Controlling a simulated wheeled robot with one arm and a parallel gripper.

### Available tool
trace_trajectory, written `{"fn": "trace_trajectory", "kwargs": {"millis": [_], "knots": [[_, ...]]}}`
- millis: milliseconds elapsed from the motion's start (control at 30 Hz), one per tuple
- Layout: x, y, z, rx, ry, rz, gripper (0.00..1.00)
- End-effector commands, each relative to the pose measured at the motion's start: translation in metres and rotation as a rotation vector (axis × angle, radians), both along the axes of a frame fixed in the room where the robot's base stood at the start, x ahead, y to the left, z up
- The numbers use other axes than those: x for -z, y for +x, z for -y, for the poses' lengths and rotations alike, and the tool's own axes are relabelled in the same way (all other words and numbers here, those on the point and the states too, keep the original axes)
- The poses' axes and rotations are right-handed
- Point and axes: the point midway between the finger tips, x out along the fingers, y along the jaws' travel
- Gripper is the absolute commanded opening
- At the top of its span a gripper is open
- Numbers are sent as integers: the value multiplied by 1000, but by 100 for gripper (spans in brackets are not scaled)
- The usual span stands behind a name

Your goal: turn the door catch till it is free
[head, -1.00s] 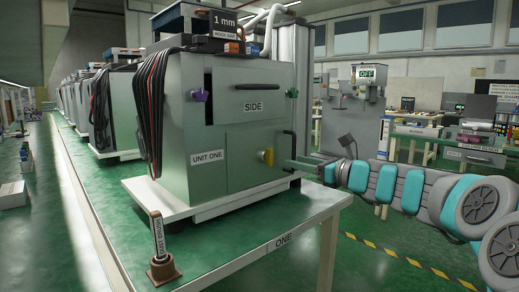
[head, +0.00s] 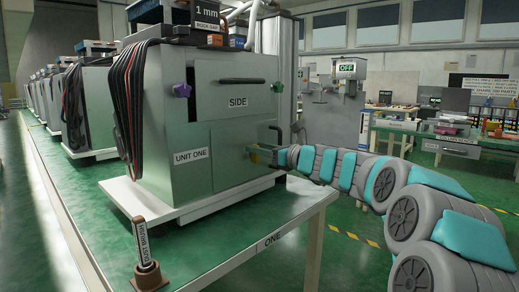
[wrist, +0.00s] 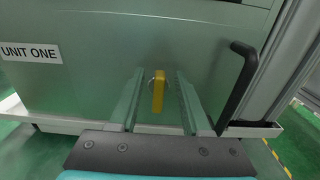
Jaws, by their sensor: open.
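The door catch is a small yellow tab (wrist: 158,90), upright on the lower door panel of the unit marked UNIT ONE. In the head view the catch (head: 254,157) is partly hidden by my gripper. My gripper (wrist: 158,84) is open, its two long fingers reaching toward the panel, one to each side of the catch. The catch stands between the fingers with a gap on both sides; I cannot tell exactly how far past it the tips reach. The lower door (head: 225,150) looks shut.
A black handle (wrist: 236,85) stands out from the panel right of the fingers. Purple knobs, one at the left (head: 181,90), sit higher on the unit.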

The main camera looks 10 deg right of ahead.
Motion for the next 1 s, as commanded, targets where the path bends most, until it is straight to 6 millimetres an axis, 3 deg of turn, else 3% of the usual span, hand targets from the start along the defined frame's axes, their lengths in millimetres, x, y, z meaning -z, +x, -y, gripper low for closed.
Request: {"fn": "trace_trajectory", "kwargs": {"millis": [200,600,1000], "knots": [[0,0,0,0,1,-1,46],[0,0,0,0,1,-1,1],[0,0,0,-1,1,-1,0]]}}
